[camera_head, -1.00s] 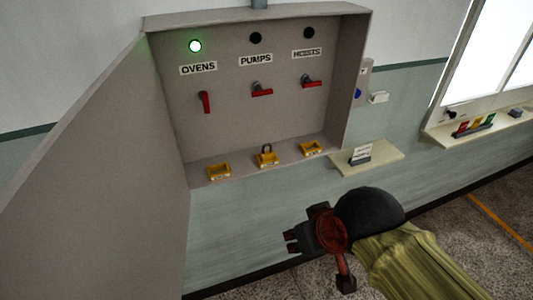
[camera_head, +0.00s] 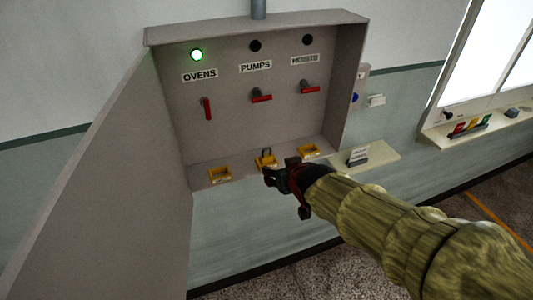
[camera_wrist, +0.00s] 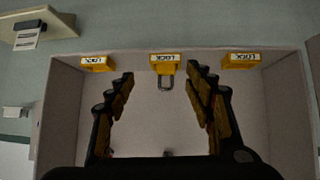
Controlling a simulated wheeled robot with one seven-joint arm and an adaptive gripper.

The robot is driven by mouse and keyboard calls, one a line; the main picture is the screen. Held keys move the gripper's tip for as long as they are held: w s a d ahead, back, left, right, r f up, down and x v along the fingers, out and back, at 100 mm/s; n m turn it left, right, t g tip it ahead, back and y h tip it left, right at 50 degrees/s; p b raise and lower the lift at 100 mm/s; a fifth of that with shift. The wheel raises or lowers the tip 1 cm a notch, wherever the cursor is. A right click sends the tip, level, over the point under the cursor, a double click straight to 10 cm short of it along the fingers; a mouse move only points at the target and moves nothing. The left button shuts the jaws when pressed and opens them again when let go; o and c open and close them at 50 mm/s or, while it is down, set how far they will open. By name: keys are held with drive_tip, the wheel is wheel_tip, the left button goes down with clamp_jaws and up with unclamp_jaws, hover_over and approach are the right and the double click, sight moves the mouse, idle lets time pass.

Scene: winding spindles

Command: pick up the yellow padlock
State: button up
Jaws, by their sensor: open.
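The yellow padlock (camera_head: 266,154) stands in the middle one of three yellow holders on the bottom ledge of the cabinet, its grey shackle up. In the wrist view the padlock (camera_wrist: 166,70) shows with its shackle between and a little beyond my fingertips, by the middle holder marked LOCK (camera_wrist: 166,57). My gripper (camera_head: 268,175) is at the ledge's front edge, just in front of the padlock, and hides part of the middle holder. In the wrist view my gripper (camera_wrist: 162,76) is open and empty, one finger on each side of the padlock.
Empty-looking yellow holders stand left (camera_head: 220,174) and right (camera_head: 309,150) of the padlock. Red-handled switches (camera_head: 261,96) are on the panel above, and the cabinet door (camera_head: 90,190) hangs open at left. A small shelf (camera_head: 375,157) with a card juts out at right.

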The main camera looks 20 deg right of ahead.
sight(266, 153)
drive_tip(key=w+t, duration=0.1)
drive_tip(key=w, duration=0.2)
drive_tip(key=w+f+t+p, duration=0.1)
drive_tip(key=w, duration=0.2)
drive_tip(key=w+f+y+p, duration=0.1)
drive_tip(key=w, duration=0.2)
drive_tip(key=shift+a+t, duration=0.15)
drive_tip(key=shift+t, duration=0.25)
drive_tip(key=shift+w+a+f+n, duration=0.2)
drive_tip(key=shift+w+n, duration=0.1)
drive_tip(key=shift+w, duration=0.1)
drive_tip(key=shift+t, duration=0.3)
drive_tip(key=shift+d+x, duration=0.2)
drive_tip(key=shift+x, duration=3.65)
drive_tip(key=shift+c, duration=0.9)
drive_tip(key=c, duration=1.1)
clamp_jaws()
